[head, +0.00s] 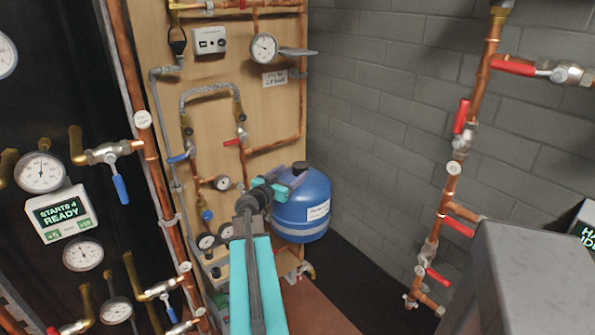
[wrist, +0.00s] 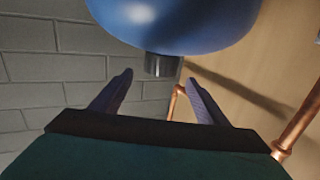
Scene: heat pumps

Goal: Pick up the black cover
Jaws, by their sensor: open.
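The black cover (head: 301,167) is a small dark cap on top of the blue tank (head: 303,205). It also shows in the wrist view (wrist: 160,66), where the picture is upside down and the cap juts down from the tank (wrist: 178,22). My gripper (head: 285,181) is beside the top of the tank, close to the cover. In the wrist view my gripper (wrist: 160,82) is open and empty, with one finger to each side of the cover and the cover just beyond the fingertips. No contact shows.
A wooden panel (head: 225,55) with copper pipes, valves and gauges stands left of the tank. A grey block wall (head: 385,120) is behind it. More copper pipework (head: 461,140) and a grey box (head: 530,275) are on the right.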

